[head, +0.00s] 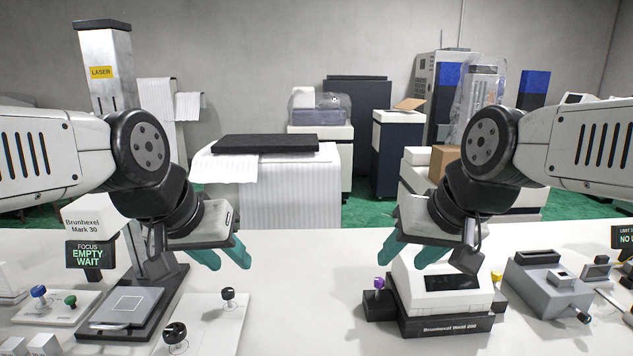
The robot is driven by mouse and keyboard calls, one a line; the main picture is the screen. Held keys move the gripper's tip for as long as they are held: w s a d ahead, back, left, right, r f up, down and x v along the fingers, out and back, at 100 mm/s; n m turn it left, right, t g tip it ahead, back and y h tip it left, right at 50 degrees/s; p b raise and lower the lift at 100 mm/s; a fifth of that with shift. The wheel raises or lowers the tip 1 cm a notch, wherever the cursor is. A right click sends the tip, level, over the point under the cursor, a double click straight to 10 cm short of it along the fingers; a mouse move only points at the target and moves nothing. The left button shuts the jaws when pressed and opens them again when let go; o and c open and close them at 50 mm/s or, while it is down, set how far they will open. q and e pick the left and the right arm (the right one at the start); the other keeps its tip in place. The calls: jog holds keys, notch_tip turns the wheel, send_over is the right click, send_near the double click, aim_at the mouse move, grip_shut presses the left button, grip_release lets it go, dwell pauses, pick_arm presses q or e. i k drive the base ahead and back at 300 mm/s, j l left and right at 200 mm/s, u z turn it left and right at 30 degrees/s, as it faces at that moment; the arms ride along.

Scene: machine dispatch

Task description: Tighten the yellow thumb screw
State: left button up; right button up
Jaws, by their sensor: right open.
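The yellow thumb screw (497,277) shows as a small yellow knob at the right side of the white and black Brunhexel Weld 200 machine (452,304), near the table's front. Part of it is hidden by the machine's edge, and how tight it is cannot be told. My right gripper (389,256) is open and empty, above the machine's left side, pointing down and left, apart from the yellow screw. My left gripper (228,262) is open and empty over the left part of the table, far from the screw.
A purple knob (379,284) stands on the machine's left side. A grey device (550,285) stands close on its right. A laser station (123,305) and a plate with black knobs (205,325) are at left. The table's middle is clear.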

aim_at(496, 276)
jog(key=z, duration=1.35)
